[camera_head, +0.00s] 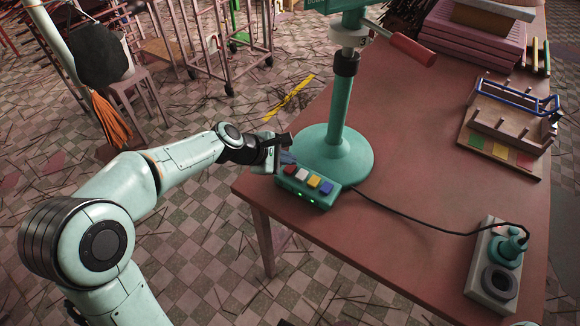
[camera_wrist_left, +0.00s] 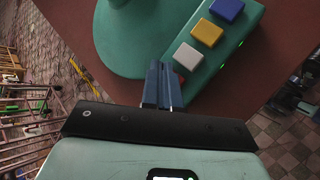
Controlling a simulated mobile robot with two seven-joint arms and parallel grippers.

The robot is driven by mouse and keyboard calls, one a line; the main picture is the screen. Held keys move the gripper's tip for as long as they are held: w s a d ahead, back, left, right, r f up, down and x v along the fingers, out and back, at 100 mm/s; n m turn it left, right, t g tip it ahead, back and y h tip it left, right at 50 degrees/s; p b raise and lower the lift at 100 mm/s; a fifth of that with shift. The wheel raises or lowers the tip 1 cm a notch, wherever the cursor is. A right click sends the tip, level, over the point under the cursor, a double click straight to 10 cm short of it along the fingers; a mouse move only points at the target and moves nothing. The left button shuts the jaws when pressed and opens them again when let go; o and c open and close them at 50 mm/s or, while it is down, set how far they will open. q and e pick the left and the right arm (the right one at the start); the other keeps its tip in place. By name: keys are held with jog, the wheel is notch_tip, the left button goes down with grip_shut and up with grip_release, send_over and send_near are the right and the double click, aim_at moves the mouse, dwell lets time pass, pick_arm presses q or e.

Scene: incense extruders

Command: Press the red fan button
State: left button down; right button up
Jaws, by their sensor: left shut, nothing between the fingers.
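A teal button box (camera_head: 297,193) lies on the table near its left edge, with red, white, yellow and blue buttons in a row. The red button (camera_head: 291,169) is at the left end, closest to my left gripper (camera_head: 288,158). The gripper is shut and empty, its blue fingertips just beside or over the red button. In the left wrist view, the shut fingers (camera_wrist_left: 163,68) cover most of the red button (camera_wrist_left: 181,78), and only a sliver of red shows. I cannot tell whether they touch it. My right gripper is not in view.
A teal stand with a round base (camera_head: 335,160) rises right behind the box. A black cable runs right to a socket block (camera_head: 478,270). A wooden rack (camera_head: 500,120) and pink trays (camera_head: 470,40) sit farther back. The table (camera_head: 410,190) is clear in the middle.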

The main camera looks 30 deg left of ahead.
aim_at(287, 170)
pick_arm(q)
jog(key=shift+f, duration=0.15)
dwell(0.3)
jog(key=shift+f+b, duration=0.65)
jog(key=shift+f, duration=0.1)
dwell(0.5)
dwell(0.4)
jog(key=shift+r+p, duration=0.9)
jog(key=shift+p, duration=0.1)
jog(key=shift+r+p, duration=0.5)
jog(key=shift+r, duration=0.05)
notch_tip(287, 170, up, 4)
jog(key=p, duration=0.3)
jog(key=shift+p, duration=0.4)
